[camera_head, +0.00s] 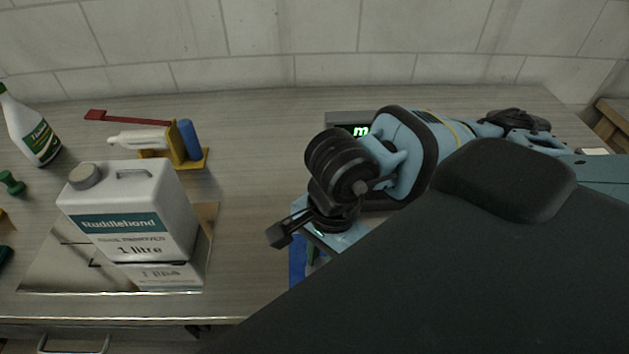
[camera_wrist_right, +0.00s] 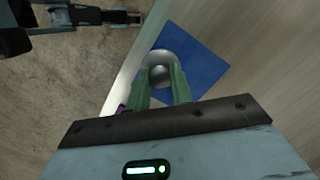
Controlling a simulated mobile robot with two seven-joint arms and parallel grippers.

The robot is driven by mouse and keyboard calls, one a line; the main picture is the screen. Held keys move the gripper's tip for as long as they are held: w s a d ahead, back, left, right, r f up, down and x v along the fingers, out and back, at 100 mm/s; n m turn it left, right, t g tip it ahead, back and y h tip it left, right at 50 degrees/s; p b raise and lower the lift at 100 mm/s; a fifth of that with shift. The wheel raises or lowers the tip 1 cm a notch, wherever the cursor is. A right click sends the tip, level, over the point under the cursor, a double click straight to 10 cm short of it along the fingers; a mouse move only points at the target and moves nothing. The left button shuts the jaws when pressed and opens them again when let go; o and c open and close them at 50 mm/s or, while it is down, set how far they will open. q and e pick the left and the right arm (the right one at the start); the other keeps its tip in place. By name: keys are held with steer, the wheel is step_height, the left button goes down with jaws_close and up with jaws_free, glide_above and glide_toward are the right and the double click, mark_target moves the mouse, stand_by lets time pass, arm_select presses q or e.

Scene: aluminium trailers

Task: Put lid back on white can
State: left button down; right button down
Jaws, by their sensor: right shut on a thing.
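A white can (camera_head: 139,212) labelled "Ruddlehond" stands upright at the left in the head view. A round grey cap (camera_head: 87,176) shows on its top. In the head view my right gripper (camera_head: 313,262) is low over the bench, right of the can and apart from it, mostly hidden by my own arm. In the right wrist view its green fingers (camera_wrist_right: 161,84) are shut on a round, silvery metallic thing (camera_wrist_right: 160,62), above a blue square (camera_wrist_right: 211,68). I cannot tell whether this is a lid. A dark part at the wrist view's top left may be my left gripper (camera_wrist_right: 130,17); its jaws are unclear.
The can stands on a shiny plate (camera_head: 50,270). Behind it are a yellow holder (camera_head: 180,150) and a red bar (camera_head: 125,118). A spray bottle (camera_head: 35,135) stands far left. A display (camera_head: 350,120) is behind my arm. The bench between can and gripper is clear.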

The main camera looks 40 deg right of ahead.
steer(key=shift+w+n, duration=0.45)
steer(key=shift+n, duration=0.15)
steer(key=w+n, duration=0.2)
steer(key=n, duration=0.2)
steer(key=w+d+n+g+h, duration=0.1)
steer(key=w+n, duration=0.2)
steer(key=n, duration=0.1)
steer(key=w+n, duration=0.3)
steer(key=n, duration=0.1)
steer(key=shift+w+d, duration=0.15)
steer(key=n, duration=0.1)
steer(key=w+n, duration=0.1)
steer(key=shift+w+d+r+n+h, duration=0.1)
steer(key=shift+w+r+n+h, duration=0.1)
steer(key=shift+n+h, duration=0.15)
